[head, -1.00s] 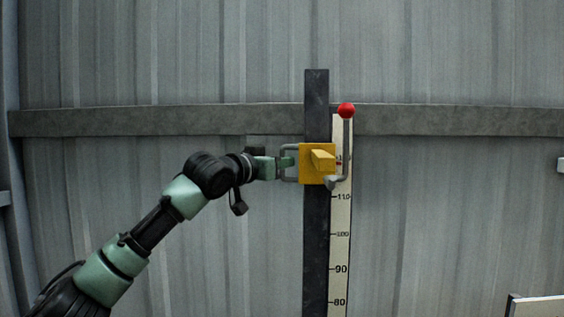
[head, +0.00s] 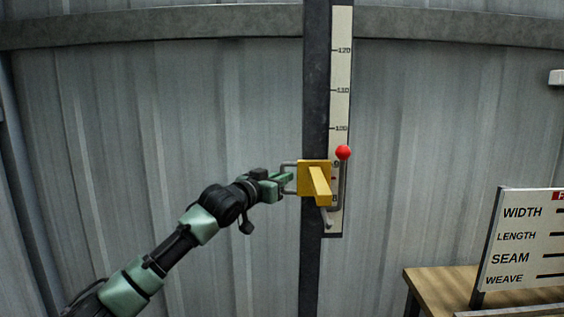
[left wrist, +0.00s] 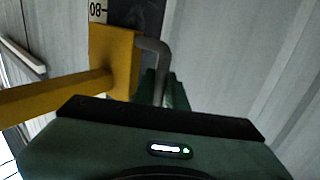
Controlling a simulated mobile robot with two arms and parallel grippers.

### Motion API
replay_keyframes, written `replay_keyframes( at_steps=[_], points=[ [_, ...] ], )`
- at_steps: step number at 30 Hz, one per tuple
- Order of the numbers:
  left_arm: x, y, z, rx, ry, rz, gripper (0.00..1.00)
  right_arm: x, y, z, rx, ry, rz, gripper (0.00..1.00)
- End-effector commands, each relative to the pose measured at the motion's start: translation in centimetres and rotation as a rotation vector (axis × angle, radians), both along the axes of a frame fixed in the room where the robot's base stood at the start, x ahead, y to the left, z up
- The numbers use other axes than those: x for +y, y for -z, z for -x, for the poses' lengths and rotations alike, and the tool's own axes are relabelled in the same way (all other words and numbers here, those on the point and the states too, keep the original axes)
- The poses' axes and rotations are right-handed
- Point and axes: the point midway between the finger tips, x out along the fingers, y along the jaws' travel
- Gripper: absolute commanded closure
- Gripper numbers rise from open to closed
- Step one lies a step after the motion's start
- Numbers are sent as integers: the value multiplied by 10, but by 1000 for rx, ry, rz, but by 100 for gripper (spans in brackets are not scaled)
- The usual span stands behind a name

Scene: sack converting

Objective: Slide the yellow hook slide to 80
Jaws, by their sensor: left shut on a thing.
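The yellow hook slide (head: 308,178) sits on the dark upright post, low on the scale strip (head: 340,90). A yellow peg juts out from its front. A grey rod with a red ball (head: 343,153) on top stands at its right. The numbers 120, 110 and 100 read clearly above the slide; the figures beside it are partly hidden. My left gripper (head: 287,179) is shut on the grey loop handle at the slide's left side. In the left wrist view the slide (left wrist: 112,55) is close, with an upside-down 80 beside it. My right gripper is not in view.
A grey horizontal beam (head: 180,25) crosses the corrugated wall behind the post. A wooden table (head: 440,285) at the lower right carries a white board (head: 525,240) reading WIDTH, LENGTH, SEAM, WEAVE. The space between post and table is clear.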

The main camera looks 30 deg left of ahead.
Motion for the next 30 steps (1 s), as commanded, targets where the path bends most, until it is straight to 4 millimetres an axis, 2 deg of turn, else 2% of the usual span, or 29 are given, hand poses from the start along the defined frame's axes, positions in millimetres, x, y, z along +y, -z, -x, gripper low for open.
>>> replay_keyframes(
  at_steps=[1,6,9,15,26,27,30],
  points=[
    [-1,25,-1,11,0,1,100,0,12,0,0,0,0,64],
    [0,54,-1,10,0,1,100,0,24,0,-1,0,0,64],
    [-1,64,0,9,0,1,100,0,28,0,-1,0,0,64],
    [0,72,0,6,-1,1,100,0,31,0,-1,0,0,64],
    [-1,75,-1,11,0,0,100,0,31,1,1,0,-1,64],
    [-1,75,-1,11,0,0,79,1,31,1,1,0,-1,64],
    [-1,74,-1,9,0,0,79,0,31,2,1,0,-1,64]
  ],
)
